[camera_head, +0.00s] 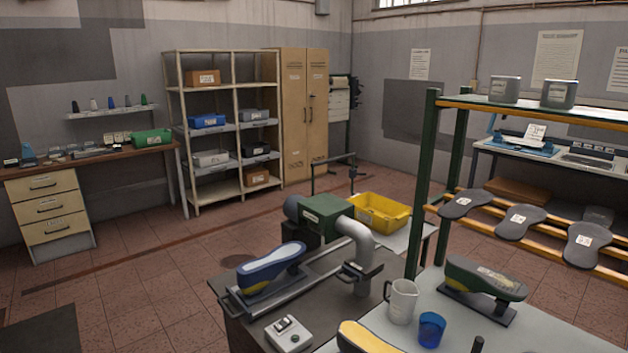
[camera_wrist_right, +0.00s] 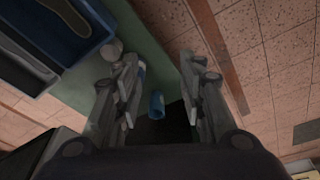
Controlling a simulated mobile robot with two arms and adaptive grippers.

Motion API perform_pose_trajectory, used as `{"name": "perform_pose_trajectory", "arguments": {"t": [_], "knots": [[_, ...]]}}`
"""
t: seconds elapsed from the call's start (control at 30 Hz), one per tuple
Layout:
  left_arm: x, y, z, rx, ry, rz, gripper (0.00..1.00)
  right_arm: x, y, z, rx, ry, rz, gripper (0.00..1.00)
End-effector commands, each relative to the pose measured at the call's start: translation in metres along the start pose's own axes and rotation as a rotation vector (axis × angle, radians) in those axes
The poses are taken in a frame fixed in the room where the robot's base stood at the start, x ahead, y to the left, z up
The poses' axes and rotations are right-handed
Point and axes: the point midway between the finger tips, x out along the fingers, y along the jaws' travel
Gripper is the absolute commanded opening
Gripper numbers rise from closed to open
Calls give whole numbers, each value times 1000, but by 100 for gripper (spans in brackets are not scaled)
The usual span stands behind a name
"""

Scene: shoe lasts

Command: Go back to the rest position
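My right gripper (camera_wrist_right: 158,75) shows in the right wrist view with its two grey fingers spread wide apart and nothing between their tips. A blue cup (camera_wrist_right: 156,104) shows beyond the fingers, in the gap, apart from them. A pale object beside the left finger is mostly hidden by it. In the head view neither gripper is in sight. There the blue cup (camera_head: 432,329) stands upright on the light table (camera_head: 540,335), next to a light grey jug (camera_head: 401,301). My left gripper is in neither view.
A dark green shoe last (camera_head: 485,277) on a stand and a yellow one (camera_head: 368,338) are on the light table. A blue-and-white last (camera_head: 271,268) lies on the dark bench. A rack (camera_head: 430,170) with soles rises at right. The tiled floor (camera_head: 150,270) at left is open.

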Motion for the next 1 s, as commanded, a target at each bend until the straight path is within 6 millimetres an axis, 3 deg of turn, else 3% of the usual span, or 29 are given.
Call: {"name": "perform_pose_trajectory", "arguments": {"t": [0.03, 0.2, 0.5, 0.7, 0.87, 1.0], "knots": [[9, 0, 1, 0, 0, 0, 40, 29, -1, 15, -2, -16, -1, 37], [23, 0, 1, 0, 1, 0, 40, 99, -4, 63, -9, -47, -4, 37], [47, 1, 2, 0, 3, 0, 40, 189, -8, 167, -21, -100, -10, 37], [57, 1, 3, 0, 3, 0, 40, 215, -8, 223, -28, -123, -11, 37], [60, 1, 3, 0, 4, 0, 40, 220, -8, 242, -31, -130, -12, 37], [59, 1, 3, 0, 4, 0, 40, 220, -8, 244, -31, -129, -12, 37]]}}
